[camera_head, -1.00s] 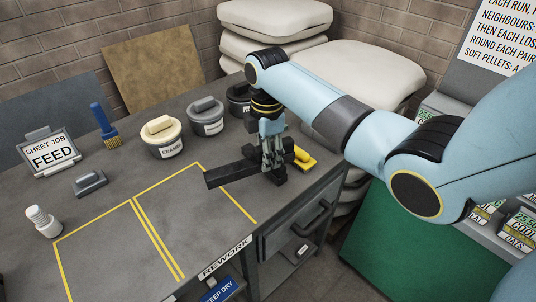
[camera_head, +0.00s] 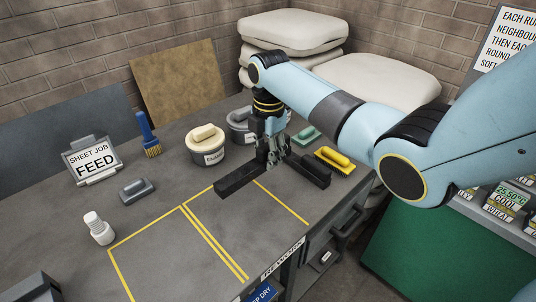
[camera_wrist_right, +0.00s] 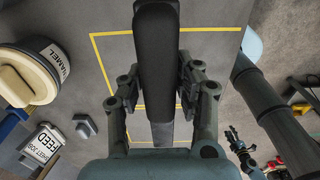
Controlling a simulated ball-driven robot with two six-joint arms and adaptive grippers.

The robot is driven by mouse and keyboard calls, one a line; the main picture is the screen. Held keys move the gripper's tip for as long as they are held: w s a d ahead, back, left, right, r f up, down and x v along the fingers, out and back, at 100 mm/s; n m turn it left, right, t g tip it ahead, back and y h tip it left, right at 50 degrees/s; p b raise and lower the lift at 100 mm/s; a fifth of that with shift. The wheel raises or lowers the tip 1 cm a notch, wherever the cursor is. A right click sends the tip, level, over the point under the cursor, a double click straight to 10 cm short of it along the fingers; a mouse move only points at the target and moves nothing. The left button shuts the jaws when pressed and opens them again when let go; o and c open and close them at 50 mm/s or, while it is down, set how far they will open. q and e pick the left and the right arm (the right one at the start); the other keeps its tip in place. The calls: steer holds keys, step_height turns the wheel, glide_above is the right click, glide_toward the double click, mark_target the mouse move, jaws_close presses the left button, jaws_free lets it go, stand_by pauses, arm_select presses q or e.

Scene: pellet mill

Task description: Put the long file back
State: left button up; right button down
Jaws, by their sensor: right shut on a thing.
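My right gripper (camera_head: 272,158) is shut on the long file (camera_head: 238,182), a long dark bar. In the head view, the file's free end points left, above the marked bench top. In the right wrist view, the file (camera_wrist_right: 157,60) runs lengthwise between the two fingers, black and broad at the top, with a narrower grey length (camera_wrist_right: 162,134) below. Another dark length (camera_head: 308,170) shows right of the gripper; I cannot tell whether it joins the held file.
Yellow lines (camera_head: 215,240) mark out areas of the bench. A yellow hand block (camera_head: 335,160) and a teal one (camera_head: 305,136) lie to the right. The enamel tub (camera_head: 206,147) and another tub (camera_head: 240,124) stand behind. A grey block (camera_head: 136,190) and white bottle (camera_head: 99,229) are left.

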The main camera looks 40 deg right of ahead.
steer(key=shift+f, duration=0.2)
steer(key=shift+f+b, duration=0.25)
steer(key=shift+b, duration=0.05)
steer(key=shift+f+b, duration=1.8)
steer(key=shift+f, duration=1.2)
arm_select(q)
steer(key=f, duration=0.4)
steer(key=shift+w+a+f, duration=0.1)
steer(key=shift+w+a, duration=0.1)
steer(key=shift+w, duration=0.15)
arm_select(e)
steer(key=shift+f, duration=0.1)
arm_select(q)
steer(key=shift+a+f, duration=0.1)
arm_select(e)
steer(key=shift+f, duration=0.4)
arm_select(q)
steer(key=shift+f, duration=0.1)
arm_select(e)
steer(key=shift+f, duration=0.1)
arm_select(q)
steer(key=shift+f+b, duration=0.3)
steer(key=shift+b, duration=0.25)
arm_select(e)
steer(key=shift+f, duration=0.6)
